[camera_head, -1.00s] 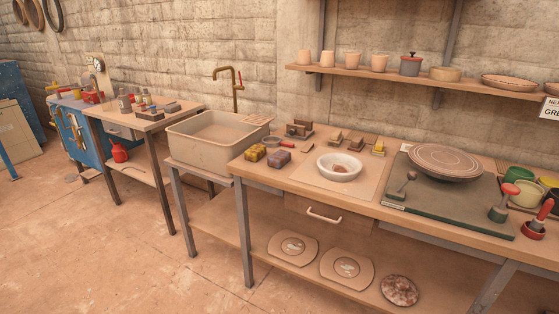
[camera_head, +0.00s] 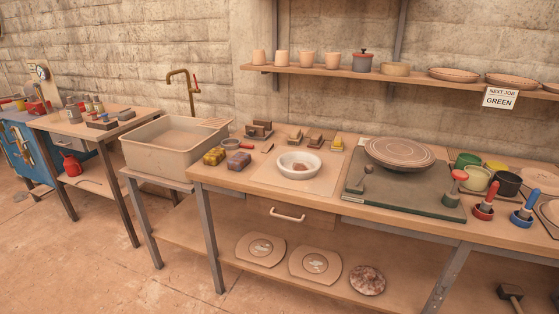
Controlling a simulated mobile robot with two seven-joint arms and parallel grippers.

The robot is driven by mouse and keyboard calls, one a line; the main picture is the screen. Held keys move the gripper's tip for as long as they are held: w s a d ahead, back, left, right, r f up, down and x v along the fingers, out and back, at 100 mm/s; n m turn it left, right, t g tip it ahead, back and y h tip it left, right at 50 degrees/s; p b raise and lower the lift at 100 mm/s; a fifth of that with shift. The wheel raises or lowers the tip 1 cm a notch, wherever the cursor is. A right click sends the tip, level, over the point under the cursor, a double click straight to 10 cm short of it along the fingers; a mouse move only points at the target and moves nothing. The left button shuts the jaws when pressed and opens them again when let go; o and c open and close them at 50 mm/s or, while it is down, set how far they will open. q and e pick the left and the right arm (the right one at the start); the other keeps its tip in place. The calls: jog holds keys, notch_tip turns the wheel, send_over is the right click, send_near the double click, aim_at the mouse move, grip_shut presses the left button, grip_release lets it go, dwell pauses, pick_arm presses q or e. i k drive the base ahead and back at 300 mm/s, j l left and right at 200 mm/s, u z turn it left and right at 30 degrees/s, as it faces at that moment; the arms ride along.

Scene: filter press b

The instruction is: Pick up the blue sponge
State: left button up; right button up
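Two small sponge-like blocks lie side by side on the left end of the wooden workbench, just right of the sink. The left one is a mottled yellow block (camera_head: 214,156). The right one is a dull purple-blue block (camera_head: 238,161), the closest to a blue sponge in view, though its exact colour is hard to tell at this size. Both lie flat with a small gap between them. Neither of my grippers is in view, and nothing covers the blocks.
The sink basin (camera_head: 175,150) with a brass tap (camera_head: 188,88) stands left of the workbench (camera_head: 300,200). A white bowl (camera_head: 298,164) and small wooden blocks (camera_head: 315,139) stand near the sponges. A blue-handled tool (camera_head: 526,210) is at right. Open floor lies in front.

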aim_at(240, 160)
jog(key=i+j+z, duration=0.15)
jog(key=j+z, duration=0.25)
jog(key=i+j+z, duration=0.15)
jog(key=z, duration=0.3)
jog(key=i+j+z, duration=0.1)
jog(key=j+z, duration=0.25)
jog(key=j, duration=0.5)
jog(key=j+z, duration=0.25)
jog(key=j, duration=0.6)
jog(key=j+z, duration=0.1)
jog(key=j, duration=1.6)
